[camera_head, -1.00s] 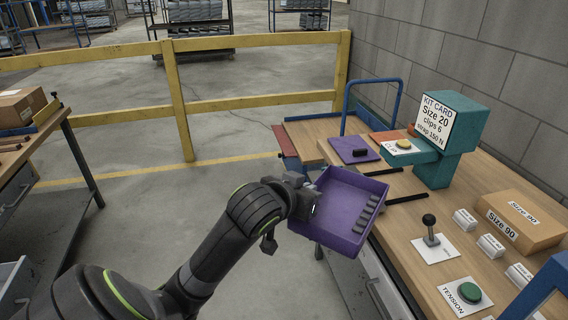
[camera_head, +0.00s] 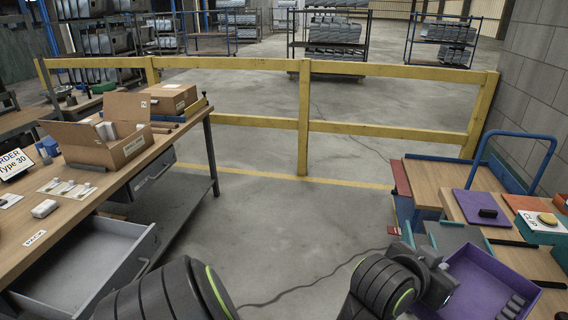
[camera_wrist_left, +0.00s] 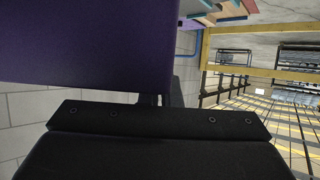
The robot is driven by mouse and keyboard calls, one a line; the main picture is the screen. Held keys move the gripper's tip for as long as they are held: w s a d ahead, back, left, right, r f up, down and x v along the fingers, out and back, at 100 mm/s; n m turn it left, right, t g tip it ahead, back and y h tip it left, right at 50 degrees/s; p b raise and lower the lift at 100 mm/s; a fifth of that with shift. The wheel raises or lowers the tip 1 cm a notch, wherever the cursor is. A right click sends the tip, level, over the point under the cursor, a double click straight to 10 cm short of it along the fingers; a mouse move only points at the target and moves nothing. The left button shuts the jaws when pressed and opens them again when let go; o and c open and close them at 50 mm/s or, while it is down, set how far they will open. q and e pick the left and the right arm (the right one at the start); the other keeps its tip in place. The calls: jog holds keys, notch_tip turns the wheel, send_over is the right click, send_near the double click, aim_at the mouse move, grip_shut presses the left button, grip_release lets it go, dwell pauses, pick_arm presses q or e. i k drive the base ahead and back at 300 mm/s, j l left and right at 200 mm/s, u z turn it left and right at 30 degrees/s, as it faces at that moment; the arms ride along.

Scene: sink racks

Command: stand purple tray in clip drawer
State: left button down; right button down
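The purple tray (camera_head: 488,278) is at the lower right of the head view, open side up, with several small grey clips (camera_head: 512,306) along its right side. My left gripper (camera_head: 443,284) is at the tray's left wall and appears shut on it; the fingertips are partly hidden. In the left wrist view the tray (camera_wrist_left: 90,45) fills the upper left, close to the dark gripper body (camera_wrist_left: 155,120). An open, empty grey drawer (camera_head: 90,262) juts from the left workbench; no clip label shows on it. My right gripper is out of view.
The left workbench (camera_head: 110,185) carries an open cardboard box (camera_head: 98,143) and small white blocks. Clear floor lies between, before a yellow railing (camera_head: 304,115).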

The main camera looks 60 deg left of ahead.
aim_at(95, 275)
jog(key=u, duration=1.5)
jog(key=i+u, duration=0.1)
jog(key=u, duration=0.65)
jog(key=i+u, duration=0.15)
jog(key=u, duration=0.25)
jog(key=i+u, duration=0.1)
jog(key=u, duration=0.3)
jog(key=i+l+u, duration=0.15)
jog(key=u, duration=0.25)
jog(key=i+l+u, duration=0.15)
jog(key=u, duration=0.2)
jog(key=i+l+u, duration=0.1)
jog(key=l+u, duration=0.3)
jog(key=i+l+u, duration=0.1)
jog(key=l+u, duration=0.15)
jog(key=u, duration=0.15)
jog(key=i+l+u, duration=0.1)
jog(key=l+u, duration=0.2)
jog(key=l, duration=0.8)
jog(key=l+u, duration=0.3)
jog(key=l, duration=1.4)
